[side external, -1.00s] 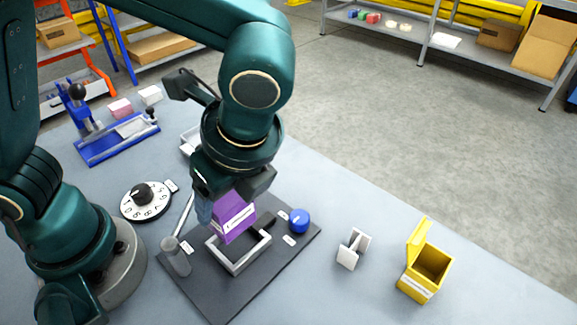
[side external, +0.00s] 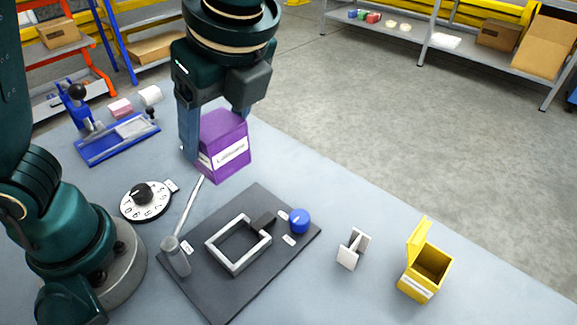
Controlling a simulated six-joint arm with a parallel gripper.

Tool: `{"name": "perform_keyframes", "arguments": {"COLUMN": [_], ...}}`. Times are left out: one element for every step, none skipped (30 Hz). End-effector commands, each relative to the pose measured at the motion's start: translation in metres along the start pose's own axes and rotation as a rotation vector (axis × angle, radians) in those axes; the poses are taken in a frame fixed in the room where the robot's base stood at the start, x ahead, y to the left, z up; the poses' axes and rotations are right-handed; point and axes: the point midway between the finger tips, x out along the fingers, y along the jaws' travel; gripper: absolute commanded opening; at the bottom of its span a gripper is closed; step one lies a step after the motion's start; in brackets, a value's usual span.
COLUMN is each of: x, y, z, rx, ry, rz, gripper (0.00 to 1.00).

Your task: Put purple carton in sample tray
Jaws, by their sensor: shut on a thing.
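The purple carton (side external: 224,147) has a white label and hangs from my gripper (side external: 217,134), which is shut on it. It is slightly tilted in the picture, above and behind the dark plate. A light shallow tray, seen earlier behind the gripper, is now almost wholly hidden by my gripper and the carton. I cannot tell how high the carton is over it.
A square metal frame (side external: 238,244) stands empty on the dark plate (side external: 222,293), near a blue knob (side external: 299,221) and a lever (side external: 178,257). A numbered dial (side external: 146,201), blue press (side external: 117,139), white bracket (side external: 352,248) and open yellow box (side external: 425,273) stand around.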

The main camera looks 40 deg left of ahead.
Motion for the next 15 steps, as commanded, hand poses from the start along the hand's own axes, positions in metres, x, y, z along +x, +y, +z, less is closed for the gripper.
{"name": "perform_keyframes", "arguments": {"x": [0.003, 0.004, 0.006, 0.009, 0.011, 0.014, 0.016, 0.019, 0.023, 0.026, 0.030, 0.035, 0.038, 0.042, 0.047], "y": [-0.005, -0.007, -0.012, -0.015, -0.018, -0.022, -0.026, -0.029, -0.034, -0.038, -0.041, -0.045, -0.048, -0.050, -0.053], "z": [0.006, 0.009, 0.014, 0.018, 0.023, 0.029, 0.035, 0.041, 0.050, 0.057, 0.065, 0.076, 0.085, 0.094, 0.106], "rx": [-0.006, -0.007, -0.008, -0.008, -0.010, -0.011, -0.011, -0.011, -0.013, -0.014, -0.014, -0.015, -0.016, -0.016, -0.015], "ry": [-0.001, -0.001, -0.001, -0.001, -0.001, -0.001, 0.000, -0.001, -0.001, -0.001, -0.001, -0.001, 0.000, -0.001, -0.001], "rz": [0.002, 0.002, 0.002, 0.002, 0.003, 0.003, 0.003, 0.004, 0.004, 0.004, 0.005, 0.004, 0.004, 0.004, 0.003], "gripper": [0.17, 0.17, 0.17, 0.17, 0.17, 0.17, 0.17, 0.17, 0.17, 0.17, 0.17, 0.17, 0.17, 0.17, 0.17]}}
